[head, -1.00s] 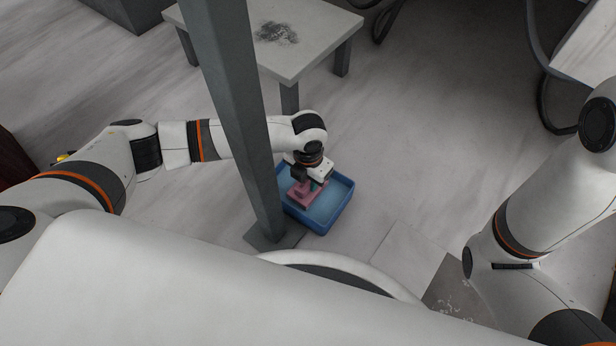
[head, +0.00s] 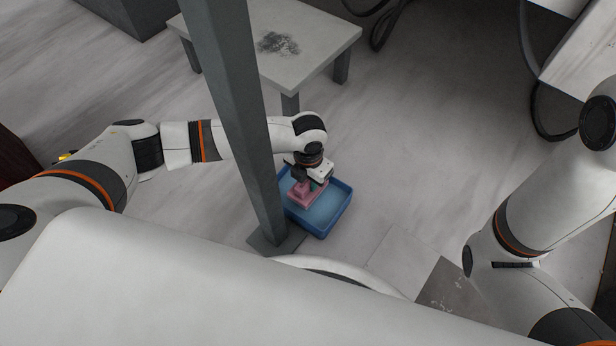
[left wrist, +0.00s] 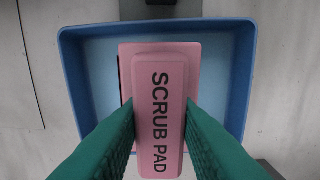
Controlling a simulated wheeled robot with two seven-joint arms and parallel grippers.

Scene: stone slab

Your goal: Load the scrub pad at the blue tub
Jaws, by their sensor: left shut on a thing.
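The pink scrub pad (head: 306,194) is in my left gripper (head: 313,183), over the inside of the blue tub (head: 325,222). In the left wrist view the pad's raised handle (left wrist: 160,110), lettered "SCRUB PAD", sits between the green fingers of my left gripper (left wrist: 160,128), which are shut on it. The pad's wider base shows below the handle, within the walls of the blue tub (left wrist: 247,85). I cannot tell whether the pad touches the tub's bottom. My right gripper is not in view.
A grey post (head: 238,110) stands just left of the tub, on a square foot. A stone slab table (head: 310,50) with a dark smudge (head: 279,42) stands at the back. A dark speckled tile (head: 450,285) lies at the lower right. The floor right of the tub is clear.

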